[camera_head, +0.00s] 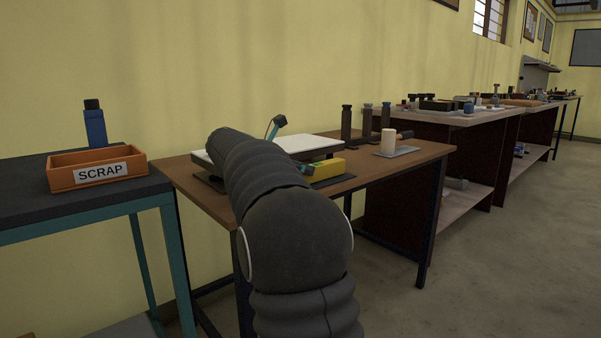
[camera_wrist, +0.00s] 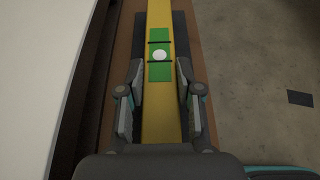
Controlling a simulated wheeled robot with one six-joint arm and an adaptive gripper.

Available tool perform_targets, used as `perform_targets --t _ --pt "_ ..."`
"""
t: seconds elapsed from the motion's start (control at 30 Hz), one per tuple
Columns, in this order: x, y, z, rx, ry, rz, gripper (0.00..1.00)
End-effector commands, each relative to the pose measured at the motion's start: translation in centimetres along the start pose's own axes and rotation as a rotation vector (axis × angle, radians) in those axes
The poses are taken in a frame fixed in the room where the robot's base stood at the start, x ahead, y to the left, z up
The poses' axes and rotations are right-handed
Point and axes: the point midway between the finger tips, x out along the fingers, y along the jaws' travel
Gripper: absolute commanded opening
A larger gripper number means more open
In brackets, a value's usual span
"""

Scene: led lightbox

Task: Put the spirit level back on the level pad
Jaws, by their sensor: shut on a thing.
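The yellow spirit level (camera_wrist: 160,110) runs up the middle of the wrist view, with green vial windows and a white round spot on top. My gripper (camera_wrist: 161,75) is shut on it, one finger on each long side. In the head view the yellow end of the level (camera_head: 327,168) shows just right of my arm, which hides the rest. The dark level pad (camera_head: 334,182) lies under it on the brown table, and its edge shows beside the level in the wrist view (camera_wrist: 181,30). I cannot tell whether the level touches the pad.
A white panel (camera_head: 307,145) stands close behind the level. Dark bottles (camera_head: 347,122) and a beige cylinder (camera_head: 388,142) on a grey mat stand to the right. An orange SCRAP bin (camera_head: 70,178) sits on the left table. The floor at right is clear.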

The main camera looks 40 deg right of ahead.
Motion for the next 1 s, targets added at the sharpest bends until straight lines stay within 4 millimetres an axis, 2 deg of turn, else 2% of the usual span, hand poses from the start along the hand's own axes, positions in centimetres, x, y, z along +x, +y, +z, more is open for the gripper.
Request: perform_targets --t 0.37,0.4,0.47,0.83,1.0 --pt "0.1 0.0 -0.2 0.001 -0.002 0.001 0.00" --pt "0.1 0.0 -0.2 0.001 -0.001 0.001 0.45" --pt "0.1 0.0 -0.2 0.001 -0.001 0.001 0.60" --pt "0.0 0.0 0.1 0.002 -0.001 0.001 0.60" --pt "-2.1 0.1 0.2 0.000 -0.001 0.004 0.60"
